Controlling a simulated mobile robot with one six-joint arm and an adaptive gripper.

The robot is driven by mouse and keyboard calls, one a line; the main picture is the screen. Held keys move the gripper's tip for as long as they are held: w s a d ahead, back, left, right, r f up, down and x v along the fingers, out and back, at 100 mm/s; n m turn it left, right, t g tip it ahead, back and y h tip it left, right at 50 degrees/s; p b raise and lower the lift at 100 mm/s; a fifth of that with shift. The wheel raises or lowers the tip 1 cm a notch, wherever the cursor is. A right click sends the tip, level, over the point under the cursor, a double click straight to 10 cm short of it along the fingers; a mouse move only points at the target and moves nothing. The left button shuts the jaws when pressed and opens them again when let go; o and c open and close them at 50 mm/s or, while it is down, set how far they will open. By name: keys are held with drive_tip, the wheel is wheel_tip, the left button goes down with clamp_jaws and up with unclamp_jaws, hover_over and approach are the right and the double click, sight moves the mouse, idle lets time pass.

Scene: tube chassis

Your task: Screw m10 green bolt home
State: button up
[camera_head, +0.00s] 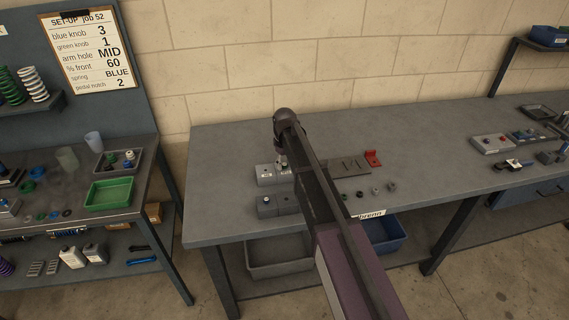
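My arm reaches over the grey workbench (230,150), with its wrist above the bench's left part. My gripper (281,161) points down beside the rear grey blocks (265,174); it is small and partly hidden by my arm, so its fingers and anything between them cannot be made out. I cannot pick out the M10 green bolt for certain. A small dark green piece (344,197) lies near the bench's front edge, right of my arm, too small to identify. Two more dark grey blocks (267,207) with a hole on top stand in front of the rear ones.
A slotted dark plate (345,169) and a red bracket (372,158) lie right of my arm. Several small round parts (376,190) line the front. Bins sit below. A left bench holds a green tray (110,194). The bench's back left is clear.

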clamp_jaws()
drive_tip(key=m, duration=0.4)
drive_tip(key=shift+m, duration=0.6)
drive_tip(key=shift+m, duration=0.3)
drive_tip(key=m, duration=0.3)
drive_tip(key=shift+m, duration=0.7)
